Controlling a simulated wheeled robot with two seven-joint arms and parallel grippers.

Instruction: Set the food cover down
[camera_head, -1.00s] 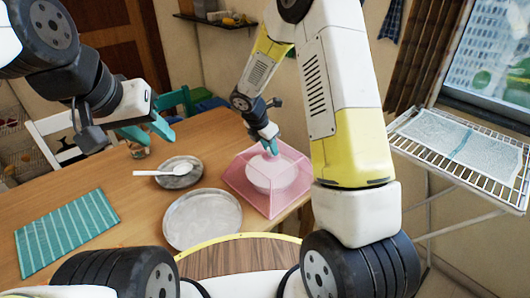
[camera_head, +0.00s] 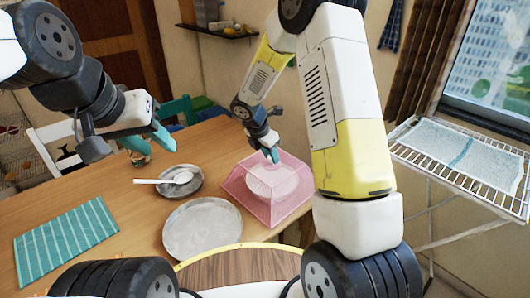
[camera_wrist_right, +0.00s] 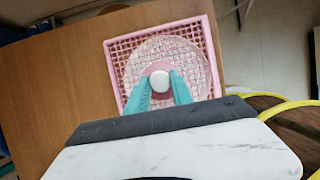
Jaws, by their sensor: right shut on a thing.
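The pink food cover (camera_head: 267,205) is at the right end of the wooden table, over a white round dish (camera_head: 270,182) that shows through it. In the right wrist view the mesh cover (camera_wrist_right: 122,72) has a pale round knob (camera_wrist_right: 160,80) on top. My right gripper (camera_head: 273,155) is above the cover with its teal fingers (camera_wrist_right: 160,92) on both sides of the knob, shut on it. I cannot tell whether the cover's rim touches the table. My left gripper (camera_head: 150,141) is empty, with its teal fingers apart, above the left part of the table.
A grey plate (camera_head: 203,229) lies left of the cover. A smaller plate with a white spoon (camera_head: 163,181) lies behind it. A striped teal mat (camera_head: 66,239) lies at the left. A wire rack (camera_head: 465,165) stands at the right.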

